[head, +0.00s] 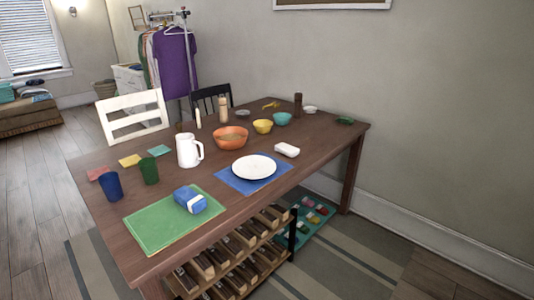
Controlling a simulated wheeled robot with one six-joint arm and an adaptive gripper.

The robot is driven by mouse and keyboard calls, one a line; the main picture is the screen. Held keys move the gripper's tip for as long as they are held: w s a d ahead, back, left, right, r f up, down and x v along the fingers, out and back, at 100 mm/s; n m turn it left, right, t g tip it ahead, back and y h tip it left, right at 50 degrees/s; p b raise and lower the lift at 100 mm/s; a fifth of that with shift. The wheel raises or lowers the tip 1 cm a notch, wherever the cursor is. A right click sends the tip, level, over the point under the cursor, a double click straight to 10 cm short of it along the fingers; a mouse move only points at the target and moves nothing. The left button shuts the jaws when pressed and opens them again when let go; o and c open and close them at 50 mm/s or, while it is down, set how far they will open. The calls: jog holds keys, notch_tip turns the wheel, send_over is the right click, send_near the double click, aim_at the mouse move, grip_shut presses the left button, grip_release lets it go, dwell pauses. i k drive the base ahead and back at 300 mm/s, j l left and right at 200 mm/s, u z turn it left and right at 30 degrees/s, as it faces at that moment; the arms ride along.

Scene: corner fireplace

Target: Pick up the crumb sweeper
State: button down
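I cannot tell for sure which thing is the crumb sweeper. A small blue, rounded block with a pale patch (190,199) lies on the green placemat (160,232) near the table's front left. A small white rounded box-like thing (287,149) lies right of the white plate (254,167), near the table's front edge. Either could be it; both are too small to make out in detail. My gripper is not in view.
The wooden table (110,230) also holds a white pitcher (188,150), blue cup (111,185), green cup (149,170), orange bowl (230,138) and several smaller things. Chairs stand behind. Floor at right is clear.

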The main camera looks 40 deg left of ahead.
aim_at(289, 151)
jog(key=u, duration=1.5)
jog(key=i+l+u, duration=0.15)
jog(key=i+l, duration=0.15)
jog(key=i+l+u, duration=0.15)
jog(key=i+l, duration=0.2)
jog(key=i+l+u, duration=0.15)
jog(key=i+l, duration=0.2)
jog(key=i+l+u, duration=0.15)
jog(key=i+l, duration=0.15)
jog(key=l, duration=0.15)
jog(key=i+l+u, duration=0.15)
jog(key=i+l, duration=0.15)
jog(key=l, duration=0.15)
jog(key=i+l+u, duration=0.15)
jog(key=l, duration=0.35)
jog(key=i, duration=0.05)
